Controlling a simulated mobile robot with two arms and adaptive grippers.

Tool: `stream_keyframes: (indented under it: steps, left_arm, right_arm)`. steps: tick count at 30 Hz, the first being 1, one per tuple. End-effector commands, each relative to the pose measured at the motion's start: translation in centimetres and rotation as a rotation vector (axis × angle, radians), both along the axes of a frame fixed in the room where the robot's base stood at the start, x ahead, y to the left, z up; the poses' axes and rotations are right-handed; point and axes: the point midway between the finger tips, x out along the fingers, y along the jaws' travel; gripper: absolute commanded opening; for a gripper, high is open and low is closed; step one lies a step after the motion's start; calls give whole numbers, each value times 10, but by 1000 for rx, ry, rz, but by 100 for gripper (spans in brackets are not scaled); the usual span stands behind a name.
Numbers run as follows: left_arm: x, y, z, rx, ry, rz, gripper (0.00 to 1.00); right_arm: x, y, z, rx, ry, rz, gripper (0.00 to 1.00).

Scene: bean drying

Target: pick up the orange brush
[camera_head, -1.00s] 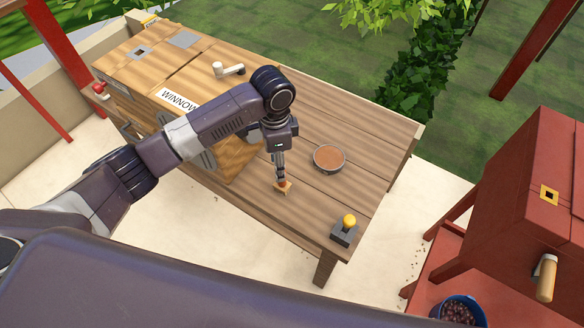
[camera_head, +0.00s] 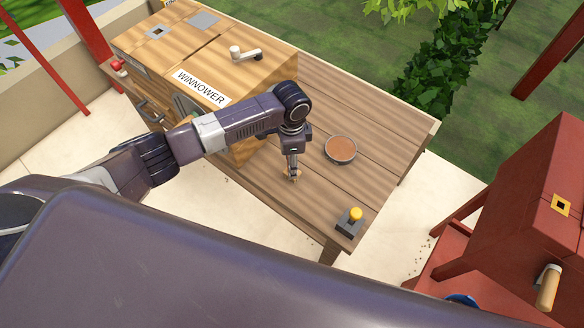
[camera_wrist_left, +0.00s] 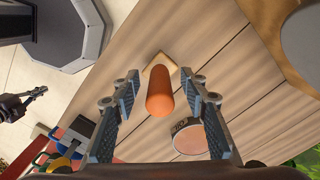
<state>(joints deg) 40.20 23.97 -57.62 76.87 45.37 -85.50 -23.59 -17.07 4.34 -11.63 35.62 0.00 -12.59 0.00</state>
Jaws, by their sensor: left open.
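The orange brush stands on the wooden table (camera_head: 376,122). In the left wrist view its orange handle (camera_wrist_left: 160,98) points up toward the camera, above a tan base (camera_wrist_left: 158,64). My left gripper (camera_wrist_left: 159,76) is open, with one finger on each side of the handle. Gaps show between the handle and both fingers. In the head view my left gripper (camera_head: 293,174) points down at the brush, which is mostly hidden behind the fingers.
A round bowl (camera_head: 341,149) with brown contents sits just right of the brush. A grey box with a yellow knob (camera_head: 349,223) is at the table's near right corner. The wooden winnower (camera_head: 232,81) stands at the left. A red machine (camera_head: 537,215) is at the right.

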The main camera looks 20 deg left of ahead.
Motion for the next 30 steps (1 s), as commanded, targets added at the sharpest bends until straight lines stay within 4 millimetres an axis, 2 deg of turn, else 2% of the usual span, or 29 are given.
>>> stream_keyframes:
  steps: [2,13,23,26,30]
  left_arm:
    - [0,0,0,0,0,0,40]
    - [0,0,0,0,1,0,0]
    - [0,0,3,0,0,1,0]
    - [0,0,8,0,1,1,0]
    - [1,0,26,-1,-2,0,0]
  right_arm:
    - [1,-2,0,-3,-1,0,0]
    - [0,-7,0,-8,0,-3,0]
    - [-2,-7,0,-8,2,-3,0]
    - [-2,-7,-1,-8,3,-3,0]
    - [-3,-7,-2,-8,4,-2,0]
